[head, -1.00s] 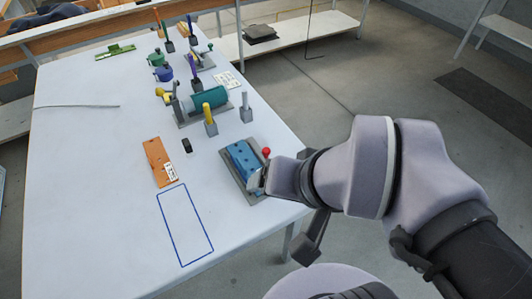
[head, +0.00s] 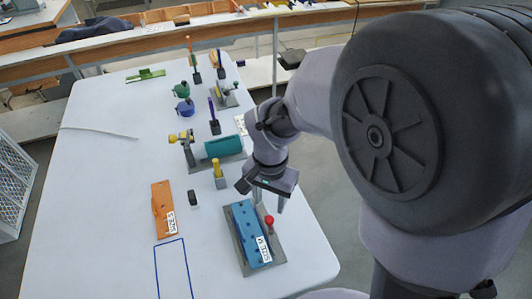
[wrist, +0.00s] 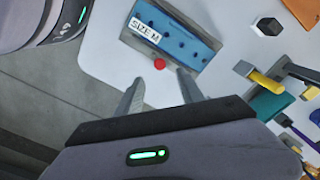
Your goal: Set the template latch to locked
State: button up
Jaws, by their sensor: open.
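A blue template (head: 247,232) labelled SIZE M lies on a grey base plate (head: 275,247) near the table's right edge. A red ball knob (head: 269,219) stands beside its right long side; I take it for the latch's handle. In the wrist view the template (wrist: 178,32) and red knob (wrist: 160,63) also show. My gripper (wrist: 158,84) is open and empty, with the knob beyond its fingertips and roughly between them in the picture. The knob looks apart from both fingers. In the head view my gripper (head: 264,193) hangs above the plate's far end. The latch's marking is not readable.
An orange template (head: 163,210) lies left, behind a blue outlined rectangle (head: 173,268). The table's left side is mostly clear.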

aim_at(269, 219)
notch_tip(269, 219, down, 8)
jog(key=b, duration=0.3)
jog(key=shift+f, duration=0.25)
grip_shut()
